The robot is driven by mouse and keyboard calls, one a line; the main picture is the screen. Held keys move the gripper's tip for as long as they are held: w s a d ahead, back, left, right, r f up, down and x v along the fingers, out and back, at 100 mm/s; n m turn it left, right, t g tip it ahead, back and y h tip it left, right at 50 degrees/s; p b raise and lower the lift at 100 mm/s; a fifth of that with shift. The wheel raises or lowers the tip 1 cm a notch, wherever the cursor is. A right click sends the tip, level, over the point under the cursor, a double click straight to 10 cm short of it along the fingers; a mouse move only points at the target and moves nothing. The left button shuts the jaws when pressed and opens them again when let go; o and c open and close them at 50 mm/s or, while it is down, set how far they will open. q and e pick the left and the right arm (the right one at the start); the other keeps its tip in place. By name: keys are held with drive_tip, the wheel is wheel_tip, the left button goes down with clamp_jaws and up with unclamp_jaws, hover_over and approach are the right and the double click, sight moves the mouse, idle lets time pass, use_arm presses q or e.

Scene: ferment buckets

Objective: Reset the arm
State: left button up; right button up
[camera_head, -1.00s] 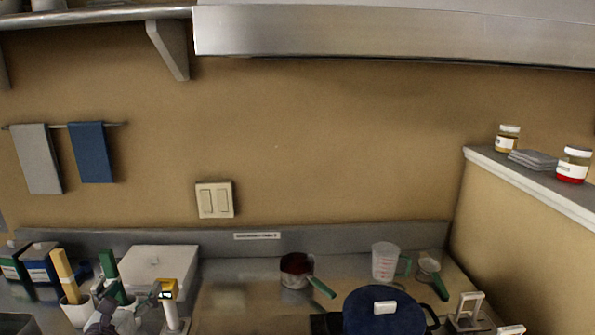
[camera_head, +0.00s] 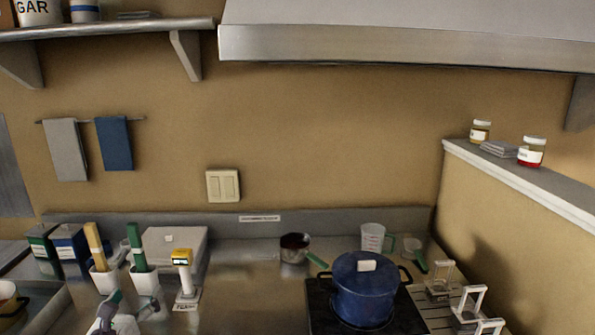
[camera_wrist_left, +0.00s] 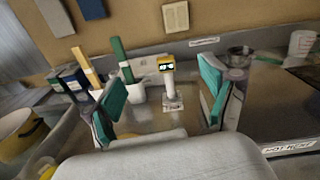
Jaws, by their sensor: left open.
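My left gripper (camera_head: 130,306) shows at the bottom left of the head view, over the front of the steel counter. In the left wrist view its two teal-padded fingers (camera_wrist_left: 160,98) are wide apart with nothing between them. Beyond the fingers stands a white post device with a yellow head (camera_wrist_left: 168,84), upright on a labelled base; it also shows in the head view (camera_head: 185,276). The gripper is apart from it. My right gripper is in neither view.
White holders with a yellow-handled tool (camera_head: 95,245) and a green-handled tool (camera_head: 137,247) stand left of the device, near a white box (camera_head: 160,241). A blue pot (camera_head: 362,291) sits on the cooktop. A saucepan (camera_head: 294,247) and measuring jug (camera_head: 373,238) stand behind. Mid-counter is clear.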

use_arm(q)
drive_tip(key=s+d+f+n+g+y, duration=0.1)
drive_tip(key=s+d+f+n+g, duration=0.2)
drive_tip(key=s+f+n, duration=0.5)
drive_tip(key=s+d+f+n+g, duration=0.2)
drive_tip(key=s+f+n+g, duration=0.15)
drive_tip(key=f+n, duration=0.4)
drive_tip(key=s+d+f+n+g+h, duration=0.1)
drive_tip(key=s+d+f+n+g, duration=0.25)
drive_tip(key=s+n, duration=0.55)
drive_tip(key=s+d+f+n+g+h, duration=0.15)
drive_tip(key=s+d+n+g, duration=0.25)
drive_tip(key=s+n, duration=0.55)
wheel_tip(320, 180, down, 33)
drive_tip(key=s+m+g+b, duration=0.2)
drive_tip(key=s+b, duration=0.1)
drive_tip(key=b, duration=0.3)
drive_tip(key=s+a+f+b, duration=0.2)
drive_tip(key=s+f+b, duration=0.2)
drive_tip(key=s+f, duration=1.2)
wheel_tip(320, 180, down, 4)
drive_tip(key=shift+s+a+f+g, duration=0.15)
drive_tip(key=shift+s+a+g, duration=0.05)
drive_tip(key=shift+a+g, duration=0.2)
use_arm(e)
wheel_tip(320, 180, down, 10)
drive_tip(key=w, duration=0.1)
